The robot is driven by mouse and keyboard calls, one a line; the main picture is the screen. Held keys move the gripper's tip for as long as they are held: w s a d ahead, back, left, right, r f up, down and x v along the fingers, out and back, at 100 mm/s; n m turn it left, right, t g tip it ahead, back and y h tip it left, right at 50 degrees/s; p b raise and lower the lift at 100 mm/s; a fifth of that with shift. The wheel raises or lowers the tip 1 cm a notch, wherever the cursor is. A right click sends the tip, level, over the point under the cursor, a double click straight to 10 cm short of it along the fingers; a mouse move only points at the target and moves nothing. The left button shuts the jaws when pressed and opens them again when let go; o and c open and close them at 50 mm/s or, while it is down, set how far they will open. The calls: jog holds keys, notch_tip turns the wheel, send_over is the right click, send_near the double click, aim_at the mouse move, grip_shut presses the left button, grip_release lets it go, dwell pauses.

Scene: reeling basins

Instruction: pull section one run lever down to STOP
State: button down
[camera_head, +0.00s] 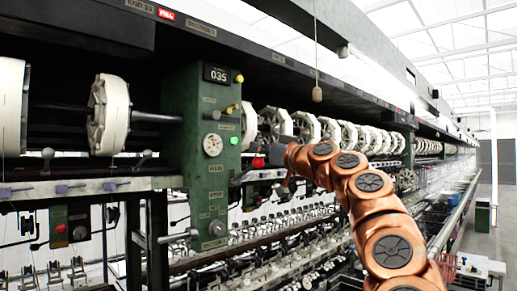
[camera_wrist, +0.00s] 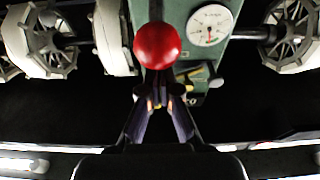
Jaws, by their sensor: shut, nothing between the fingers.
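The lever's round red knob (camera_wrist: 158,45) is large in the wrist view, just beyond my fingertips and in line with them. In the head view the red knob (camera_head: 258,163) shows small beside the green machine post (camera_head: 212,150). My gripper (camera_wrist: 164,96) is shut and empty, with its dark fingers pointing at the knob. I cannot tell whether the tips touch it. In the head view my gripper (camera_head: 276,156) is dark and partly hidden by my copper arm.
A round white gauge (camera_wrist: 209,25) sits beside the knob on the green panel. White reels (camera_head: 108,115) flank the post. A pull cord handle (camera_head: 317,94) hangs above my arm.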

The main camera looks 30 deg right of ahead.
aim_at(262, 165)
jog(key=shift+f, duration=0.25)
jog(key=shift+f+b, duration=0.3)
jog(key=shift+b, duration=0.35)
jog(key=shift+s+f, duration=0.1)
jog(key=shift+f, duration=0.15)
jog(key=shift+s+d+f+b, duration=0.1)
jog(key=shift+s+f+b, duration=0.15)
jog(key=shift+f+b, duration=0.65)
jog(key=shift+s+f+b, duration=0.25)
jog(key=shift+f+b, duration=0.35)
jog(key=shift+b, duration=0.6)
